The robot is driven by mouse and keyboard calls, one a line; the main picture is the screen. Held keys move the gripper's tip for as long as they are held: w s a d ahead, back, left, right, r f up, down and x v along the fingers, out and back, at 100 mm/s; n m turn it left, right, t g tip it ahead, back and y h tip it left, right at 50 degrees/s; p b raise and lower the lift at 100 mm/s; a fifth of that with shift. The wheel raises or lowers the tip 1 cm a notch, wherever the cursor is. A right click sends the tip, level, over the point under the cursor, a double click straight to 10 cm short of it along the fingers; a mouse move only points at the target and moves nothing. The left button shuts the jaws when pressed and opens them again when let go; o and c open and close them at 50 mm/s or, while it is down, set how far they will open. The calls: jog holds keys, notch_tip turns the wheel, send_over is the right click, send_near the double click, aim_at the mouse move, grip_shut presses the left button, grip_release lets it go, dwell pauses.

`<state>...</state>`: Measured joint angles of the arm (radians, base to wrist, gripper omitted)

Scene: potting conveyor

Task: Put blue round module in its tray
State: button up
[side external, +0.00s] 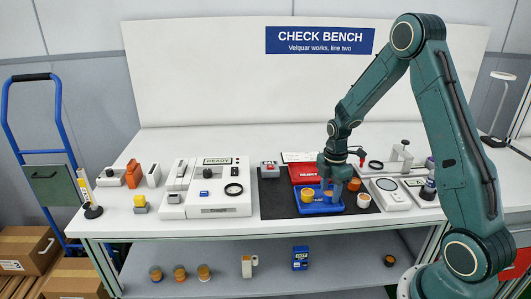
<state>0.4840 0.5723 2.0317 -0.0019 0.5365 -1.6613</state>
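A blue tray (322,207) lies on the dark mat at the front of the bench, right of the middle. My gripper (330,193) points down over this tray, its fingers at or just above it. At this size I cannot tell whether the fingers are open or shut, or whether they hold something. I cannot make out the blue round module apart from the blue tray and the fingers; it may be hidden there. An orange round piece (307,195) is at the tray's left side. A red tray (303,173) with a white-lettered label lies just behind.
A white test unit (222,207) with a READY display stands left of the dark mat (274,204). A scale (390,194) stands right.

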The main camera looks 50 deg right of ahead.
aim_at(329, 195)
jog(key=shift+o, duration=1.1)
notch_tip(329, 195, up, 12)
jog(key=shift+r, duration=0.2)
dwell(0.3)
jog(key=s+a+r+m+t, duration=0.3)
jog(key=s+a+r+m, duration=0.35)
jog(key=a+r, duration=0.45)
jog(key=s+a+r+m+t, duration=0.1)
jog(key=s+a+m+t, duration=0.1)
jog(key=s+a+m, duration=0.5)
jog(key=s+a, duration=0.1)
jog(key=s, duration=0.4)
jog(key=shift+t, duration=0.3)
